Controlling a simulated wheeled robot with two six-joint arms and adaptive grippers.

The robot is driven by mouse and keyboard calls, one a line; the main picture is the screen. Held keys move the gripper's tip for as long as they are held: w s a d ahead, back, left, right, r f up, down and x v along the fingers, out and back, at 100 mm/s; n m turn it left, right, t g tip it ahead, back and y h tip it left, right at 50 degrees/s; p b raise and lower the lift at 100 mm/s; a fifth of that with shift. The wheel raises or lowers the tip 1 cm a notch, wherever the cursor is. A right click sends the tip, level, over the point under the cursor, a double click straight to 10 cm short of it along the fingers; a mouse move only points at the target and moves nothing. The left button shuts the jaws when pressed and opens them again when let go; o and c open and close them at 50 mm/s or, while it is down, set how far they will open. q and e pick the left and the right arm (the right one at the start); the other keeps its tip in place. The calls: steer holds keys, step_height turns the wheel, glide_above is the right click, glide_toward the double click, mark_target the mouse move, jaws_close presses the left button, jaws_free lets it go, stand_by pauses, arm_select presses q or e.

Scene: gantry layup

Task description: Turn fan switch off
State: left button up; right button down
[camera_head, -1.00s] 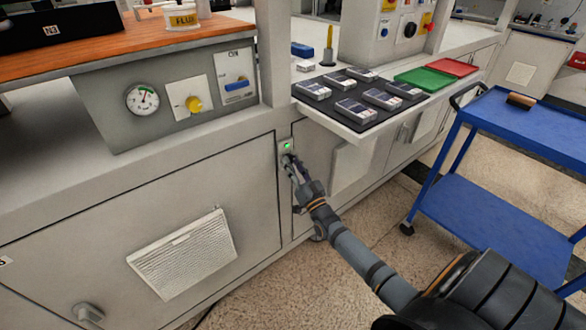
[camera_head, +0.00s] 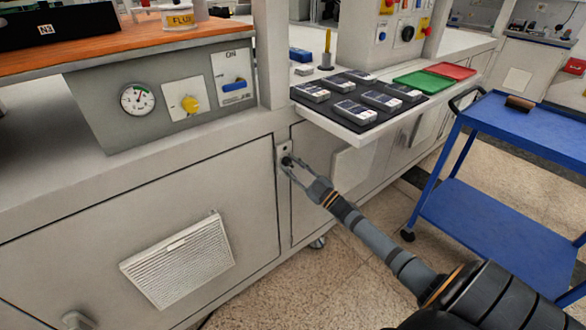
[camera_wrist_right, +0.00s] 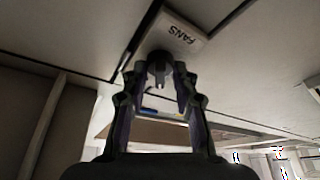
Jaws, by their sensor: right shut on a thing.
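The fan switch sits on a small light plate (camera_head: 283,148) on the front post of the bench, left of the cabinet door. In the right wrist view its label (camera_wrist_right: 178,32) reads FANS, and the dark switch lever (camera_wrist_right: 159,70) stands between my fingertips. My right gripper (camera_head: 288,164) is at the lower part of the plate, shut on the lever. The fingers partly cover the switch in the head view. The small lamp on the plate looks dark. My left gripper is not in view.
A shelf edge with a black tray (camera_head: 350,122) of several devices juts out above and right of my gripper. A blue cart (camera_head: 480,220) stands at right. A vent grille (camera_head: 180,262) is on the left panel. A panel with a yellow knob (camera_head: 190,104) is at upper left.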

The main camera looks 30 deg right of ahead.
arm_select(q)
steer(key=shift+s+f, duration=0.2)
arm_select(e)
steer(key=shift+d+n+g+y, duration=0.1)
steer(key=shift+n+g+y, duration=0.3)
steer(key=shift+n, duration=1.2)
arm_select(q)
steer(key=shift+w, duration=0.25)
arm_select(e)
steer(key=shift+n, duration=0.3)
steer(key=c, duration=1.4)
jaws_free()
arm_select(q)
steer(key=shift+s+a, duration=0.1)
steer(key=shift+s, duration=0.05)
arm_select(e)
steer(key=shift+s, duration=0.1)
steer(key=v, duration=1.1)
steer(key=shift+s+d, duration=0.25)
steer(key=shift+s, duration=0.1)
